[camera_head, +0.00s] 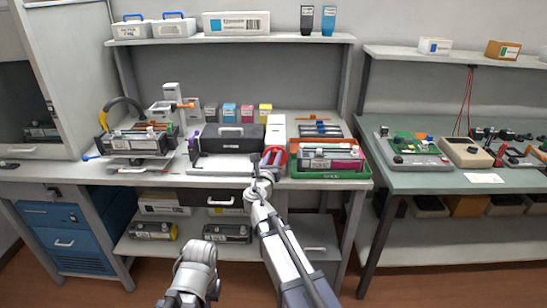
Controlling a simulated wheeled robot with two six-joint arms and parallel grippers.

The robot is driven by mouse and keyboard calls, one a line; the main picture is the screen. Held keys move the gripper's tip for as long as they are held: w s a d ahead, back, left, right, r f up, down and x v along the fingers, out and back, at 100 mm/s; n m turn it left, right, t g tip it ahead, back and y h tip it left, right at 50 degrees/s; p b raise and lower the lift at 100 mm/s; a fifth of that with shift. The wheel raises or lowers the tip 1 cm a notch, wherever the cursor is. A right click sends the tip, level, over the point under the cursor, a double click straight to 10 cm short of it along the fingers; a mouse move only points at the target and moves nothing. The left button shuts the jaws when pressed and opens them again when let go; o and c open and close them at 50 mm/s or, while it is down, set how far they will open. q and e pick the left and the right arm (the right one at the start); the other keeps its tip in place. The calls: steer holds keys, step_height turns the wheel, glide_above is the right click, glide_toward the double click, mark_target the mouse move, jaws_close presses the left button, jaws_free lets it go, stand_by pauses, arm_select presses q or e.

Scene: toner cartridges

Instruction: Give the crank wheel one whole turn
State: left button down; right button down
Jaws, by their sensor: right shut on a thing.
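The crank wheel (281,154) is a small red wheel on the left workbench, between the dark printer-like unit and the green tray. It is partly hidden by my right gripper (265,170), which reaches it from the front. The right gripper is shut on the crank wheel, at its near side. The exact grip on the handle is too small to make out. My left arm (197,268) shows at the bottom of the view, low in front of the bench, and its fingers do not show.
The black unit with a white tray (232,138) stands left of the wheel. A green tray (331,174) holding a cartridge device stands close on the right. Small coloured cartridges (247,113) line the back. A second bench (440,181) with electronics is at right.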

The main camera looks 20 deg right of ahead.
mark_target(282, 164)
stand_by(0.3)
